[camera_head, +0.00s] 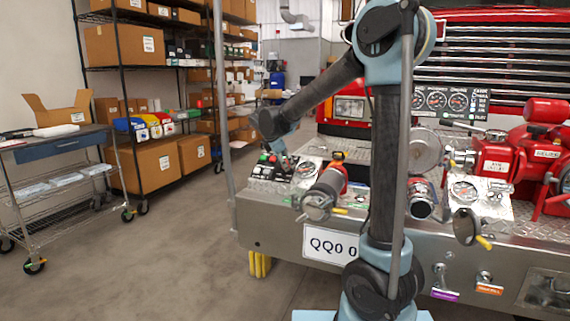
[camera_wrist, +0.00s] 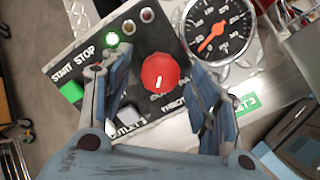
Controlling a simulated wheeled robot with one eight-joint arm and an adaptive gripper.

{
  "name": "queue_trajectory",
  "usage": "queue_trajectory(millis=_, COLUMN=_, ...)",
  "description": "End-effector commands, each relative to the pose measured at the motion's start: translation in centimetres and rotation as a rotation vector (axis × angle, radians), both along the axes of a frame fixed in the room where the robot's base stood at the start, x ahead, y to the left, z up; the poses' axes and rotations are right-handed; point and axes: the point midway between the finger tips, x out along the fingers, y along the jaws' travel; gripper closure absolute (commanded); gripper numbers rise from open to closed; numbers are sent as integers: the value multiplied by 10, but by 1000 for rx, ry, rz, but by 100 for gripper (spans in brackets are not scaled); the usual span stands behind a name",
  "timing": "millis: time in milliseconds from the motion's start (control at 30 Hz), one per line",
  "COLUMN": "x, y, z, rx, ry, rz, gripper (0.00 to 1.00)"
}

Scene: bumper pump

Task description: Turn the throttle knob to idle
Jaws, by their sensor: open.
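The throttle knob (camera_wrist: 160,72) is a round red knob with a short white mark, on a black control panel (camera_wrist: 62,55) in the wrist view. Part of the label near it reads "THRO"; the rest is hidden. My gripper (camera_wrist: 160,85) is open, with one blue-grey finger to the left of the knob and the other to the right. Neither finger visibly touches it, though the depth gap is hard to tell. In the head view my gripper (camera_head: 279,150) hangs over the small panel (camera_head: 268,170) at the bumper's left end; the knob is too small to make out there.
A hose fitting (camera_head: 322,192) stands right of the panel. Open floor (camera_head: 150,260) lies left of the bumper.

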Motion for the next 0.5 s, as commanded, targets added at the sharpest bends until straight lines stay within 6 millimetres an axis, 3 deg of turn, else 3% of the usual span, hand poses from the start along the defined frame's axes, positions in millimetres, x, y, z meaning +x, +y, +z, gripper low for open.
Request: queue_trajectory(millis=500, x=-50, y=26, z=71, rx=1, ry=1, rz=3, gripper=44)
